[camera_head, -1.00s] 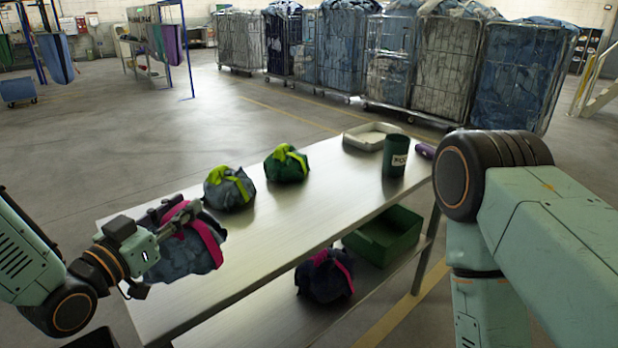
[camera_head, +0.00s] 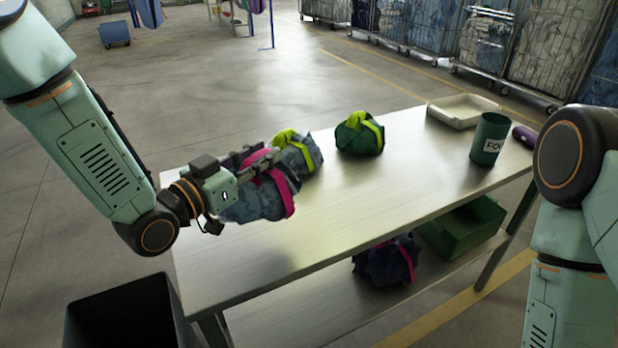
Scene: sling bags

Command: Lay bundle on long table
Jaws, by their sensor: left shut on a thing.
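My left gripper (camera_head: 258,166) is shut on a blue-grey bundle (camera_head: 262,200) with a pink strap. The bundle is at the left part of the long table (camera_head: 350,215), low over its top; I cannot tell whether it touches the surface. A second blue-grey bundle (camera_head: 305,152) with a yellow-green strap sits just behind it, partly hidden by the held bundle and gripper. A dark green bundle (camera_head: 358,138) with a yellow-green strap stands further right on the table. My right gripper is out of view; only part of my right arm shows.
A white tray (camera_head: 461,110), a green labelled canister (camera_head: 489,140) and a purple object (camera_head: 524,136) are at the table's right end. A dark bundle (camera_head: 385,262) and a green bin (camera_head: 462,228) sit on the lower shelf. A black bin (camera_head: 125,318) stands front left. The table's middle is clear.

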